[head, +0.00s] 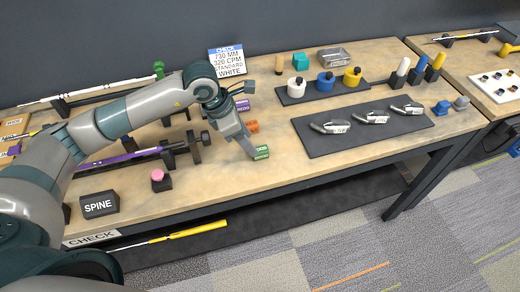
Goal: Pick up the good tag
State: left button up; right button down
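A small green tag (261,152) lies near the front edge of the bench, its white lettering too small to read surely. An orange tag (252,127) and a purple tag (243,105) lie in a row behind it. My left gripper (251,153) points down, its fingertips right beside the green tag's left end. I cannot tell whether they touch it or how far apart the fingers are. The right gripper is out of view.
A club on a stand (130,157), a pink-topped block (158,180) and a SPINE block (99,204) are to the left. A white CHECK sign (228,62) stands behind.

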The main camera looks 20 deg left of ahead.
aim_at(258, 149)
pick_arm(q)
jog(key=shift+f, duration=0.1)
jog(key=shift+w+d+f+p, duration=0.2)
jog(key=shift+d+f+p, duration=0.6)
jog(key=shift+p, duration=0.35)
jog(key=shift+p+x, duration=0.5)
jog(key=shift+x, duration=0.5)
jog(key=shift+w+d+f, duration=0.15)
jog(key=shift+d+f, duration=0.1)
jog(key=shift+f, duration=0.3)
jog(key=c, duration=1.1)
